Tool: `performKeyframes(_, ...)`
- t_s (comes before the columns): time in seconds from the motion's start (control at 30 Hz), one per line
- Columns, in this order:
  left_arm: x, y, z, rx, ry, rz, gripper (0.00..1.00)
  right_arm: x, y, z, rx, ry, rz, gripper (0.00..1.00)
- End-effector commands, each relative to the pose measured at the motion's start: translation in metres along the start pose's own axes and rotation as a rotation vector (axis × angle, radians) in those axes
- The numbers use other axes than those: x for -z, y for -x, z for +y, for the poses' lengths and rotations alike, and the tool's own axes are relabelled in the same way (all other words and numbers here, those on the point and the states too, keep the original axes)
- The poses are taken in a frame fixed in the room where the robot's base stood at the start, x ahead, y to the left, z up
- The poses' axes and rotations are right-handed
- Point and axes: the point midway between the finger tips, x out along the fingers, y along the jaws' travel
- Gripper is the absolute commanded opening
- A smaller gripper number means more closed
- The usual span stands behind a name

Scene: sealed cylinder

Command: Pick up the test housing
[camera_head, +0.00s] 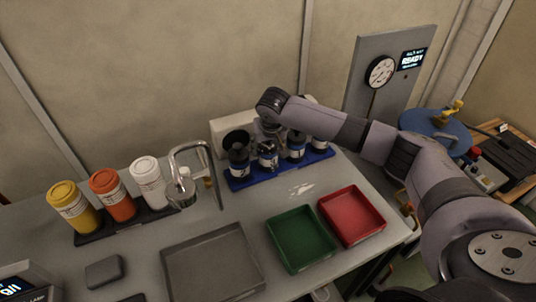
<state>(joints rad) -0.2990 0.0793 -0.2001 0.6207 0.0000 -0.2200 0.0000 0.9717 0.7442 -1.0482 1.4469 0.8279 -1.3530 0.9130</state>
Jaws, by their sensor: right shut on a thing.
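Several dark cylinders with pale labels stand in a blue rack (278,172) at the back of the bench. I take the test housing to be the cylinder under my gripper (268,161), second from the left. My right gripper (268,144) reaches down over it from above and is shut on its top. The fingers are small and partly hidden by the wrist. The cylinder looks upright and still at the rack, but I cannot tell whether it is lifted. My left gripper is not in view.
A dark cylinder (238,158) stands close on the left. A metal tap (205,150) rises left of the rack. Yellow (72,205), orange (113,195) and white (148,182) jars stand further left. Green (300,240) and red (352,215) trays lie in front. A gauge panel (385,75) stands behind.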

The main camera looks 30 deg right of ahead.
Motion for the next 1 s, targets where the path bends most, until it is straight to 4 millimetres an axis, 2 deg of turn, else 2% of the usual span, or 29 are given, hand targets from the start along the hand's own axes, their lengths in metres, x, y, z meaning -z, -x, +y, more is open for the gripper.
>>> performKeyframes(0.27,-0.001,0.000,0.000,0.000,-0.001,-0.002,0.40,0.000,0.000,0.001,-0.003,0.000,0.000,0.04)
performKeyframes(0.67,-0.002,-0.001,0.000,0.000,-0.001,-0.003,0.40,0.004,0.007,0.000,0.000,-0.001,0.004,0.03)
performKeyframes(0.87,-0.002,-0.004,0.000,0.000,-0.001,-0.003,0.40,0.014,0.030,0.000,0.001,-0.001,0.006,0.03)
performKeyframes(1.0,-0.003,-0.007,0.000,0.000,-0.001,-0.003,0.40,0.026,0.059,0.000,0.003,-0.002,0.007,0.03)
